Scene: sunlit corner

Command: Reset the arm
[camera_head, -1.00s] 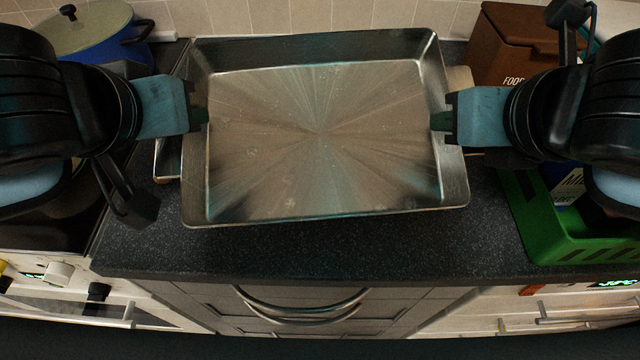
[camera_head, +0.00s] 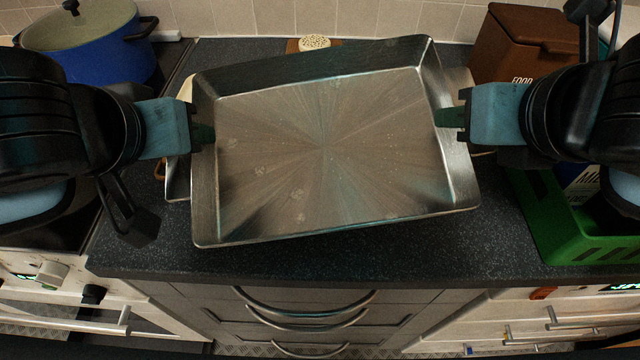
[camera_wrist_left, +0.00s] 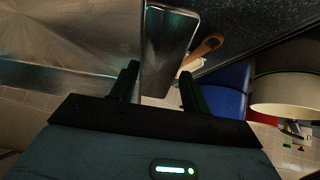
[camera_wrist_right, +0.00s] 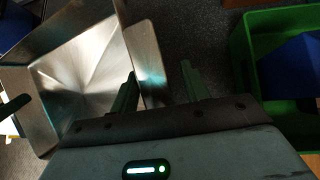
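A large shallow metal tray (camera_head: 330,150) lies over the dark counter, turned slightly so its right side is higher in the head view. My left gripper (camera_head: 203,135) is at its left wall. In the left wrist view, the fingers (camera_wrist_left: 158,90) stand apart, with the tray's wall (camera_wrist_left: 168,45) between them and a gap visible. My right gripper (camera_head: 450,117) is at the right wall. In the right wrist view its fingers (camera_wrist_right: 158,90) are also spread, with the wall (camera_wrist_right: 145,60) between them. What supports the tray underneath is hidden.
A blue pot (camera_head: 105,60) with a lid stands back left. A brown food bin (camera_head: 510,45) stands back right. A green crate (camera_head: 560,235) is at the right. The counter's front strip (camera_head: 350,255) is clear, above drawers (camera_head: 310,310).

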